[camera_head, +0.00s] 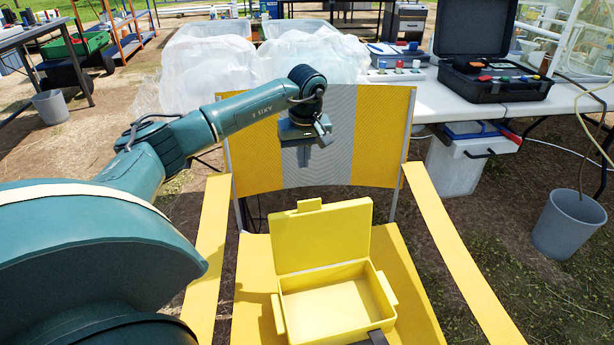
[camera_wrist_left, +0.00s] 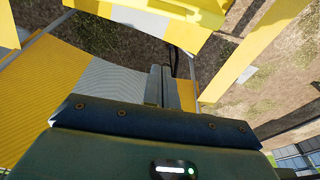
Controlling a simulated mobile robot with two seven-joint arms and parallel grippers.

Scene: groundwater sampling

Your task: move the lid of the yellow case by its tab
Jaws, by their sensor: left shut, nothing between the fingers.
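The yellow case (camera_head: 336,304) stands on the seat of a yellow and grey chair, open and seemingly empty. Its lid (camera_head: 322,240) is raised at the back of the box, leaning slightly back, with a small tab (camera_head: 309,205) on its upper edge. My left gripper (camera_head: 303,158) is shut and empty, pointing down in front of the chair back, above and apart from the tab. Its shut fingers also show in the left wrist view (camera_wrist_left: 160,85). My right gripper does not show.
The chair's armrests (camera_head: 463,262) flank the case, and its backrest (camera_head: 320,135) stands behind. A dark piece (camera_head: 377,338) shows at the case's front edge; I cannot tell what it is. A white table (camera_head: 440,100) with an open black case (camera_head: 495,85) stands right, near a grey bucket (camera_head: 568,225).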

